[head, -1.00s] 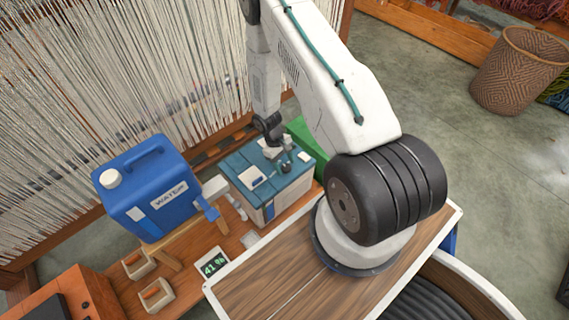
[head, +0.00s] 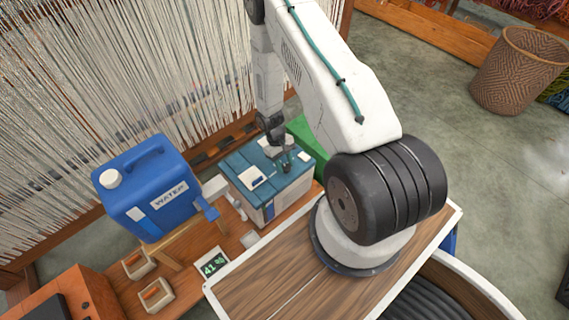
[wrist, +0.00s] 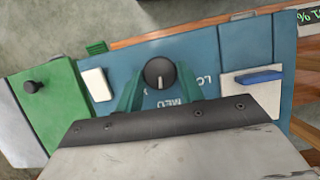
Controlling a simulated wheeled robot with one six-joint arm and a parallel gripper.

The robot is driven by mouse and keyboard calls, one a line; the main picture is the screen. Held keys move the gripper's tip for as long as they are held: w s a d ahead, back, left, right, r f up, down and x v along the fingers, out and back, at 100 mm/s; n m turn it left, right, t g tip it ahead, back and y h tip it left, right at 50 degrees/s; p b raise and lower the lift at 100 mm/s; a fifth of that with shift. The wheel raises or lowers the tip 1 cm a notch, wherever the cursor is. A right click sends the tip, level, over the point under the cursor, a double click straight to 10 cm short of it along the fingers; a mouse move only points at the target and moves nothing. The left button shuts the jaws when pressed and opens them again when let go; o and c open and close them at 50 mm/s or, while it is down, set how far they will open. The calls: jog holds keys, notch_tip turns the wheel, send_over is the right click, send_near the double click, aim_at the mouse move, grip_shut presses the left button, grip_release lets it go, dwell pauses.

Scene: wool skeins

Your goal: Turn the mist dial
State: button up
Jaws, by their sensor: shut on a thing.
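The mist dial (wrist: 159,73) is a round dark knob with a pale pointer line, on the teal top of a box (head: 238,160). In the wrist view the pointer is toward the bottom of the picture, at the upside-down "MED" lettering; "LO" lettering is to its right. My gripper (wrist: 159,88) has its two green fingers on either side of the dial and is shut on it. In the head view my gripper (head: 285,160) reaches down to the box top, and its fingers hide the dial there.
On the box top are a white panel with a blue switch (wrist: 259,77) and a small white block (wrist: 97,84). A green box (wrist: 55,108) with a black knob adjoins it. Left of the box stand a blue water can (head: 150,190) and a "41 %" display (head: 213,263).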

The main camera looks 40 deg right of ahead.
jog(key=m, duration=0.1)
jog(key=m+y, duration=0.1)
jog(key=m, duration=0.1)
jog(key=m+y, duration=0.1)
jog(key=m, duration=0.1)
jog(key=shift+d+t, duration=0.25)
jog(key=shift+t, duration=0.05)
jog(key=m+t+y, duration=0.1)
jog(key=m, duration=0.4)
jog(key=shift+s+d, duration=0.1)
jog(key=shift+s, duration=0.05)
jog(key=shift+y, duration=0.3)
jog(key=o, duration=1)
jog(key=shift+r, duration=0.1)
jog(key=v, duration=0.7)
jog(key=shift+d+r, duration=0.1)
jog(key=shift+r, duration=0.25)
